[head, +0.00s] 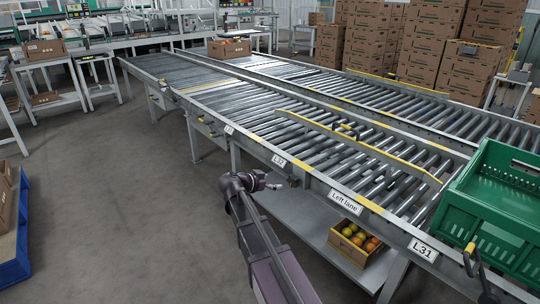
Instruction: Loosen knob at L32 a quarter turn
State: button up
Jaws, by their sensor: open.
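A small white label (279,160) on the near side rail of the roller conveyor appears to read L32, though it is small. My gripper (268,182) is just below and left of that label, in front of the rail, with its fingers pointing right. It is open and no object shows between its fingers. A small dark and pale fitting sits near the fingertips under the rail. I cannot tell whether it is the knob or whether the gripper touches it. My arm comes up from the bottom of the view.
The conveyor's side rail (315,186) runs diagonally beside my arm. A label reading L31 (422,249), a yellow-topped handle (471,249) and a green crate (495,225) are at right.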

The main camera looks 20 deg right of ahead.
jog(key=s+a+r+n+g+y+p, duration=0.1)
jog(key=s+r+p, duration=0.5)
jog(key=p, duration=0.6)
jog(key=s+a+r+n+g+y+p, duration=0.1)
jog(key=s+a+r+n+y+p, duration=0.3)
jog(key=r+p, duration=0.7)
jog(key=shift+s+r+n+g+y+p, duration=0.2)
jog(key=shift+s+n+g+y+p, duration=0.3)
jog(key=shift+s+n+p, duration=0.55)
jog(key=shift+w+m, duration=0.1)
jog(key=shift+m, duration=0.15)
jog(key=s+a+f+n+g+y, duration=0.1)
jog(key=s+a+f+n+y, duration=0.2)
jog(key=s+a+n+y, duration=0.3)
jog(key=s+a+n, duration=0.1)
jog(key=s, duration=0.3)
jog(key=shift+s+a+g+y, duration=0.2)
jog(key=shift+a+g+y, duration=0.1)
jog(key=shift+a, duration=0.1)
